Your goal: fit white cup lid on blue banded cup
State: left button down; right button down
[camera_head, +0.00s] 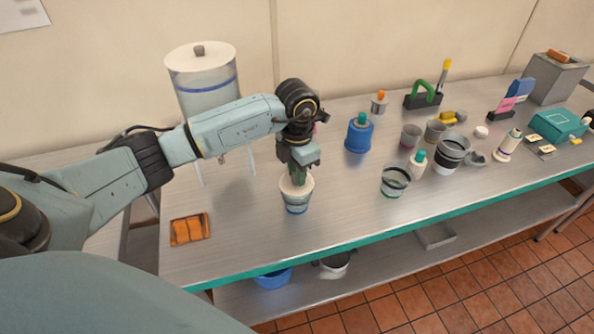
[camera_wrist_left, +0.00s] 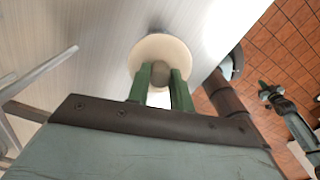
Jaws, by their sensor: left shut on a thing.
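The blue banded cup (camera_head: 296,205) stands upright on the metal table, pale with a blue band low down. My left gripper (camera_head: 298,179) points down above it, shut on the knob of the white cup lid (camera_head: 290,187). The lid is at the cup's rim and looks roughly level; I cannot tell whether it touches all round. In the left wrist view the lid (camera_wrist_left: 159,47) is a cream disc, its grey knob between the green fingers of my left gripper (camera_wrist_left: 160,75); it hides the cup. My right gripper (camera_wrist_left: 268,92) shows small over the floor.
A large lidded white container (camera_head: 203,80) stands behind my left arm. To the right are a banded cup (camera_head: 395,180), a blue jug (camera_head: 359,133) and several other items. Table just right of the cup is clear.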

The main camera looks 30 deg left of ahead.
pick_arm(q)
jog(key=shift+f, duration=0.2)
jog(key=shift+f+b, duration=0.5)
jog(key=shift+b, duration=0.05)
jog(key=c, duration=1.2)
grip_release()
jog(key=shift+o, duration=0.2)
